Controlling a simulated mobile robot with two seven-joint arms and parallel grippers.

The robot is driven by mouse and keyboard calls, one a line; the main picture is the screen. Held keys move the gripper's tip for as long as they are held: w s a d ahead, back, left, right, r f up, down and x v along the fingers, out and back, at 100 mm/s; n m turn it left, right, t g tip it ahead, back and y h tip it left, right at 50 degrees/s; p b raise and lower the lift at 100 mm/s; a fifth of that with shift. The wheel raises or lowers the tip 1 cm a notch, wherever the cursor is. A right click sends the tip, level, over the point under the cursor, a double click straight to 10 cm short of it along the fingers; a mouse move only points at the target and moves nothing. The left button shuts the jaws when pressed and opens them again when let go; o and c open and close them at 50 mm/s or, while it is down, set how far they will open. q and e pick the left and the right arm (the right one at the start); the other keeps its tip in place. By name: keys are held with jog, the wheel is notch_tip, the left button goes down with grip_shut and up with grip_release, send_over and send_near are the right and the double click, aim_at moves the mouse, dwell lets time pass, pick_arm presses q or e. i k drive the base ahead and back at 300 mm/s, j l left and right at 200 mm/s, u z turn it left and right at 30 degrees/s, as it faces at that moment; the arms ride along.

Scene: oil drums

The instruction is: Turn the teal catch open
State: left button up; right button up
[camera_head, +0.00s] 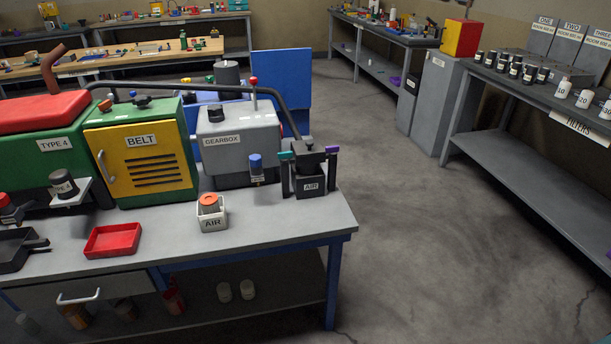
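The teal catch (286,156) is a small teal piece at the upper left of a dark grey housing labelled AIR (311,185). The housing stands near the right end of the grey workbench (270,222). A purple catch (332,149) sits at the housing's upper right. A black knob-like part (305,146) is on its top. The teal piece appears to sit atop a dark upright post; the exact catch position is too small to tell. Neither of my grippers is in view.
A red tray (112,240) lies farther left. Floor (420,240) right of the bench is clear.

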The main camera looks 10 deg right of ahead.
aim_at(284, 157)
jog(key=i+l+u, duration=0.1)
jog(key=l, duration=0.3)
jog(key=i+l+u, duration=0.15)
jog(key=l, duration=0.3)
jog(key=i+l+u, duration=0.1)
jog(key=i+l, duration=0.15)
jog(key=l, duration=0.2)
jog(key=i+l+u, duration=0.15)
jog(key=l, duration=0.3)
jog(key=i+l+u, duration=0.1)
jog(key=l, duration=0.35)
jog(key=i+l+u, duration=0.1)
jog(key=l, duration=0.4)
